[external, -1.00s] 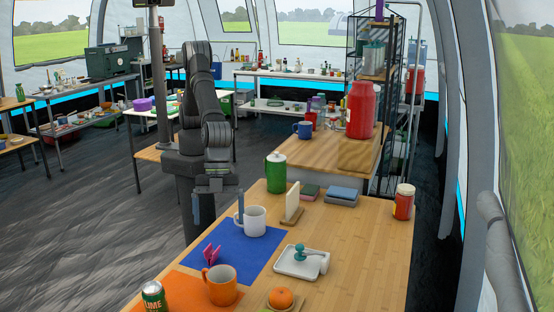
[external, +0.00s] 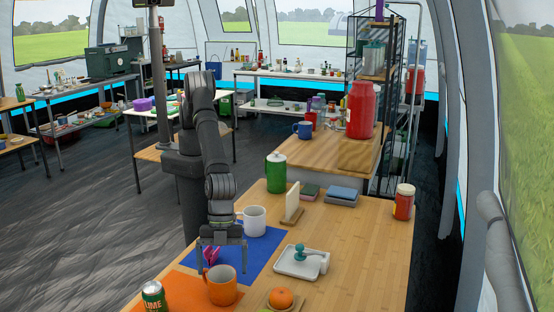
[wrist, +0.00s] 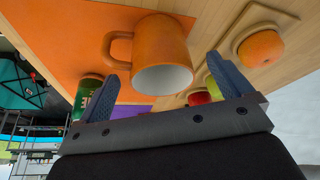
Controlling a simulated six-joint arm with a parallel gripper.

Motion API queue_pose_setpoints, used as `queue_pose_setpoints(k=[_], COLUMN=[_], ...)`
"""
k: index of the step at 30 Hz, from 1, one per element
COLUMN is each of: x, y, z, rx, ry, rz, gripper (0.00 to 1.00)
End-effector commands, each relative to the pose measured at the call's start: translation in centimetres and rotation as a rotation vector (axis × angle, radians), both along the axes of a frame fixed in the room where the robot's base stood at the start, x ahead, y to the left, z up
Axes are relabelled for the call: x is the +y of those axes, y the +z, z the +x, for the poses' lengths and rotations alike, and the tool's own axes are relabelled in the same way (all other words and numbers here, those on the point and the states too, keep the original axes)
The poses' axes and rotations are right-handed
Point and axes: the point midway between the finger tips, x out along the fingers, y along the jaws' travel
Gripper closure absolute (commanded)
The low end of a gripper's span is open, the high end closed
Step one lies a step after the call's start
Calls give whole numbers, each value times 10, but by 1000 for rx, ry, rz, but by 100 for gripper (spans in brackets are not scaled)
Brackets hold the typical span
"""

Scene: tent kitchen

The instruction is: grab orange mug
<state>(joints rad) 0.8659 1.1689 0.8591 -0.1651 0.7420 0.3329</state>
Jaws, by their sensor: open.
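The orange mug (external: 222,286) stands on an orange mat (external: 180,288) near the front of the wooden table. My gripper (external: 222,268) is open and hangs close to the mug, on the side toward the blue mat. In the wrist view the orange mug (wrist: 160,50) lies just beyond the two fingers of my gripper (wrist: 167,87), with its white inside showing and its handle to the left. Nothing is between the fingers that I can make out. Whether a fingertip touches the mug, I cannot tell.
A green can (external: 153,296) stands left of the mug. A small board with an orange fruit (external: 281,298) is to its right. A pink object (external: 211,255) is behind the mug. A white mug (external: 255,220) stands on the blue mat (external: 262,246). A white tray (external: 298,262) lies to the right.

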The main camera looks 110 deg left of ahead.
Motion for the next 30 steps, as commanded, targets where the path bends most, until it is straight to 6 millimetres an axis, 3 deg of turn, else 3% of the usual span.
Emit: queue_pose_setpoints(k=[9,19,20,27,30], x=[-16,-18,-18,-18,-18], y=[-37,-42,-41,-41,-41], z=[6,7,7,7,7], rx=[0,-1,-1,-1,-2], ry=[-1,0,0,0,1], rz=[1,0,0,0,0], gripper=[4,4,6,53,54])
